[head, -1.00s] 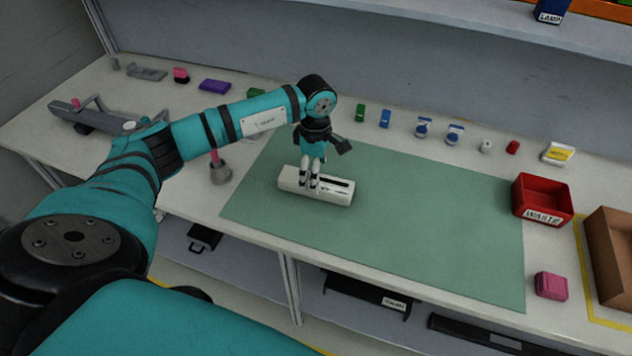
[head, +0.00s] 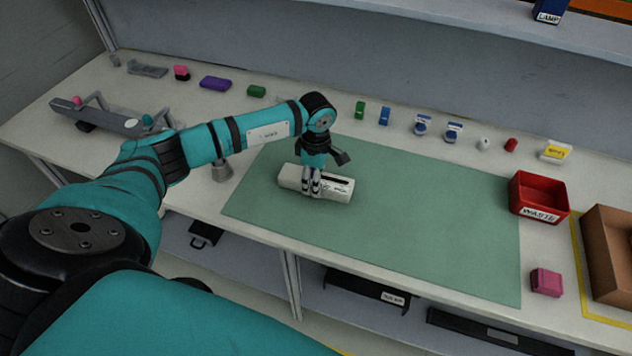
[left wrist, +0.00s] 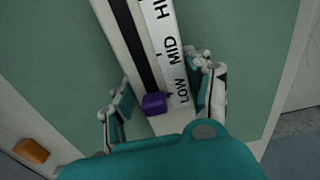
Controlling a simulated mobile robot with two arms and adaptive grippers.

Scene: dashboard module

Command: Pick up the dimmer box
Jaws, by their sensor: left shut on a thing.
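The dimmer box (head: 288,177) is a long white block with a dark slot along its top, near the left end of the green mat (head: 420,215). In the left wrist view the box (left wrist: 180,60) shows a label strip reading LOW, MID and part of HI, with a purple slider knob (left wrist: 154,103) at the LOW end. My left gripper (head: 312,190) points down over the box, its fingers on either side of it. The box appears to rest on the mat. My right gripper is not in view.
A red WASTE bin (head: 540,197), a pink block (head: 546,282) and a brown box (head: 608,250) stand at the right. Several small coloured parts line the back of the bench. A grey fixture (head: 105,118) lies at the left. Most of the mat is clear.

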